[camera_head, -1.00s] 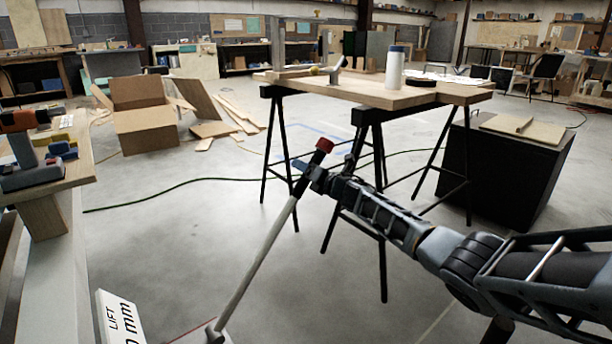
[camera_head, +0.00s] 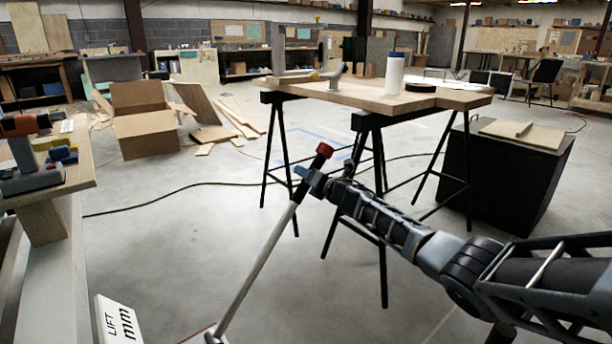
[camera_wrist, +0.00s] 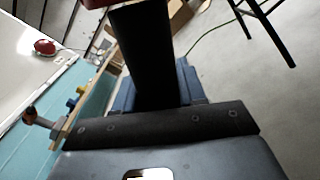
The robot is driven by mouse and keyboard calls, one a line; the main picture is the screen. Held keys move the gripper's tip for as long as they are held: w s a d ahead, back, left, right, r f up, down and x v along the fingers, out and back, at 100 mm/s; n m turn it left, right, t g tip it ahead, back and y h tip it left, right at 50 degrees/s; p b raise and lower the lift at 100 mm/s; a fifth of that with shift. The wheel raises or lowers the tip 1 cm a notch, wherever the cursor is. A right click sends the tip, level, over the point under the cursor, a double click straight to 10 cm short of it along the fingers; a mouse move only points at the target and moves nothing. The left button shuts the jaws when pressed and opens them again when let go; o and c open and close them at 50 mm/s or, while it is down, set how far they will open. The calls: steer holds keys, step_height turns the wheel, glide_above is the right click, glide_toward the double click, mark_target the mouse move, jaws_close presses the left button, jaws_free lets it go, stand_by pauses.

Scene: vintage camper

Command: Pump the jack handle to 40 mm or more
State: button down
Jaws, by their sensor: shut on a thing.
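The jack handle (camera_head: 262,262) is a long grey rod with a red tip (camera_head: 324,150). It leans up and to the right from its pivot at the bottom edge of the head view. My gripper (camera_head: 308,182) is shut on the handle just below the red tip. In the wrist view the dark upper part of the handle (camera_wrist: 143,55) stands between the blue fingers of my gripper (camera_wrist: 158,90). A white lift sign (camera_head: 118,320) at the lower left reads "LIFT" and "mm"; its number is not legible. The jack body is mostly out of view.
A wooden table on black trestles (camera_head: 350,92) stands behind my gripper, with a white bottle (camera_head: 394,76) on it. A black cabinet (camera_head: 510,170) is at the right. A workbench with tools (camera_head: 80,170) is at the left. The floor around the handle is clear.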

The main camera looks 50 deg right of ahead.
steer(key=w+a+r+n+p, duration=0.2)
steer(key=a+r+p, duration=0.2)
steer(key=a, duration=0.5)
steer(key=w+a+r+n+p, duration=0.1)
steer(key=a+r+p, duration=0.4)
steer(key=a, duration=0.5)
steer(key=w+a+r+n+p, duration=0.2)
steer(key=a+r+n+p, duration=0.1)
steer(key=a+p, duration=0.4)
steer(key=shift+w+a+r, duration=0.3)
steer(key=shift+a+r, duration=0.35)
steer(key=shift+a, duration=0.65)
steer(key=c, duration=0.8)
jaws_free()
steer(key=shift+a, duration=0.1)
steer(key=shift+o, duration=0.3)
steer(key=shift+d, duration=0.2)
